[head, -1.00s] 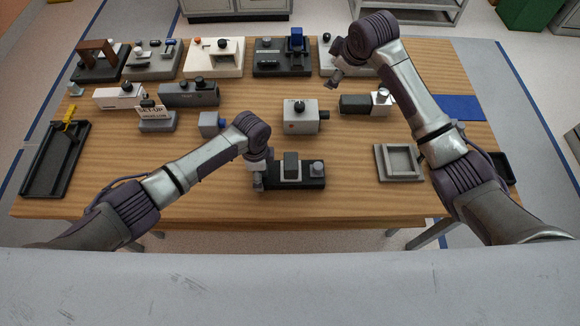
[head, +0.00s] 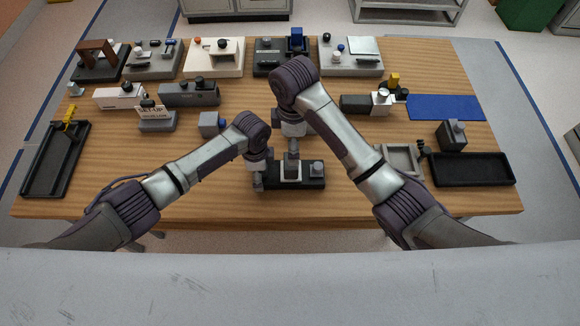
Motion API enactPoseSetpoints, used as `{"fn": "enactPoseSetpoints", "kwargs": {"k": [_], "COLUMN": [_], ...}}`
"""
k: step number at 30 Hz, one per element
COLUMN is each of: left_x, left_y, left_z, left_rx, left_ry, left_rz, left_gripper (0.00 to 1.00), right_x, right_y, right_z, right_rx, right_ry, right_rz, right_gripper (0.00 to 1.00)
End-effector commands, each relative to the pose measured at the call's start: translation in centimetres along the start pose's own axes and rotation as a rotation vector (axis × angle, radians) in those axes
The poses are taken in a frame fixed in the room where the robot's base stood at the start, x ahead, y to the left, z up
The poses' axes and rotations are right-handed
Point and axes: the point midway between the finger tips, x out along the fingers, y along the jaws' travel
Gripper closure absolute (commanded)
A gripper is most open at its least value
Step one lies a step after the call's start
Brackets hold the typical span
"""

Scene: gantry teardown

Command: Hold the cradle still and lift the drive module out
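The black cradle (head: 311,184) lies on the wooden table near its front edge, with a small grey knob on its right part. The drive module (head: 291,171), a light grey and dark block, stands upright in the middle of the cradle. My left gripper (head: 258,182) is low at the cradle's left end, seemingly touching it; its finger gap is too small to make out. My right gripper (head: 292,147) points down right over the module and covers its top. Whether its fingers are closed on the module is hidden.
A grey square tray (head: 399,174) is partly behind my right arm. A black tray (head: 472,170) and dark block (head: 451,136) are at the right, a long black tray (head: 50,165) at the left. Several devices line the back. A blue mat (head: 445,107) lies at the right.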

Motion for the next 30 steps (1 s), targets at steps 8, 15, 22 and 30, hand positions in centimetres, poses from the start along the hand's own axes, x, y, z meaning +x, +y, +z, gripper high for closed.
{"fn": "enactPoseSetpoints", "kwargs": {"k": [8,15,22,30], "left_x": [0.1,0.1,0.1,0.1], "left_y": [0.0,0.0,0.0,0.0], "left_z": [0.1,0.1,0.1,0.0], "left_rx": [0.000,0.000,0.000,0.000], "left_ry": [-0.001,-0.001,-0.001,-0.001], "left_rz": [0.001,0.001,0.001,0.001], "left_gripper": [0.58,0.58,0.58,0.58], "right_x": [3.8,7.4,10.1,11.4], "right_y": [-0.1,0.0,0.0,0.0], "right_z": [0.0,0.0,0.0,0.0], "right_rx": [0.001,0.002,0.001,0.002], "right_ry": [-0.001,-0.001,0.000,0.000], "right_rz": [-0.003,-0.002,-0.001,0.001], "right_gripper": [0.08,0.08,0.08,0.08]}}
